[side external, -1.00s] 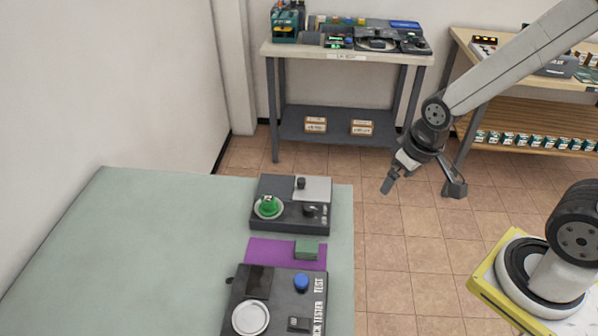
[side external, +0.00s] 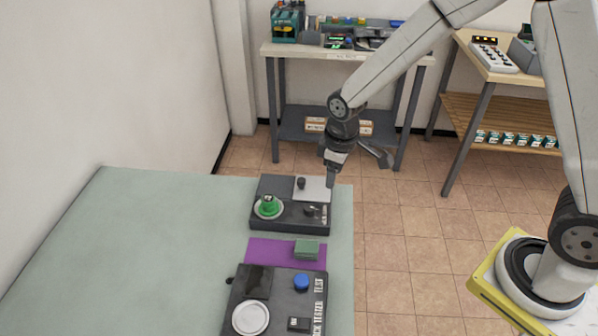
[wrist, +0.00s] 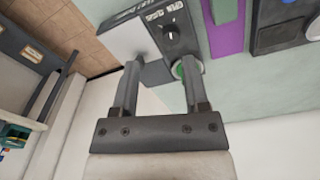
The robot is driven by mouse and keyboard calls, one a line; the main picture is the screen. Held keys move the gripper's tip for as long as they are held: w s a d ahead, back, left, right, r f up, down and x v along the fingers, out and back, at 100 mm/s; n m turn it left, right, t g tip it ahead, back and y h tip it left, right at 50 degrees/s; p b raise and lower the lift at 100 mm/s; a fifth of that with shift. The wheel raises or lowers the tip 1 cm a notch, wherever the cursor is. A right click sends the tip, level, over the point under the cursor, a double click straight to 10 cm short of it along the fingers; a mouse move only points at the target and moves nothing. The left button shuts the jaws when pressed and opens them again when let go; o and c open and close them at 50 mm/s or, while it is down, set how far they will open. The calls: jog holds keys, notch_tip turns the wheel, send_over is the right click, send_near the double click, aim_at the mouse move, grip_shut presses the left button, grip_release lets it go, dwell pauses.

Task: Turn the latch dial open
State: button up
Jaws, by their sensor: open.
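The latch dial (side external: 311,210) is a small dark knob at the right front of a dark box (side external: 262,222) on the table. In the wrist view the dial (wrist: 170,34) shows a white pointer mark, with pale labels beside it. My gripper (side external: 331,182) is above the box's right rear corner, pointing down. In the wrist view my gripper (wrist: 158,66) has its two fingers apart with nothing between them. The dial lies beyond the fingertips, not touched.
The box also carries a green button (side external: 268,203), a light plate (side external: 316,186) and a small black knob (side external: 301,183). A purple mat (side external: 262,251) with a green block (side external: 307,248) lies in front, then a second dark box with a blue button (side external: 301,282). The left table is clear.

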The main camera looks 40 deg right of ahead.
aim_at(309, 207)
jog(key=w+a+f+n, duration=0.1)
jog(key=w+f, duration=0.1)
jog(key=w+a+f+n, duration=0.1)
jog(key=w+a+f, duration=0.1)
jog(key=shift+a+n+g, duration=0.2)
jog(key=shift+n+g, duration=0.1)
jog(key=shift+g, duration=0.1)
jog(key=shift+f, duration=0.15)
jog(key=shift+f, duration=3.75)
grip_shut()
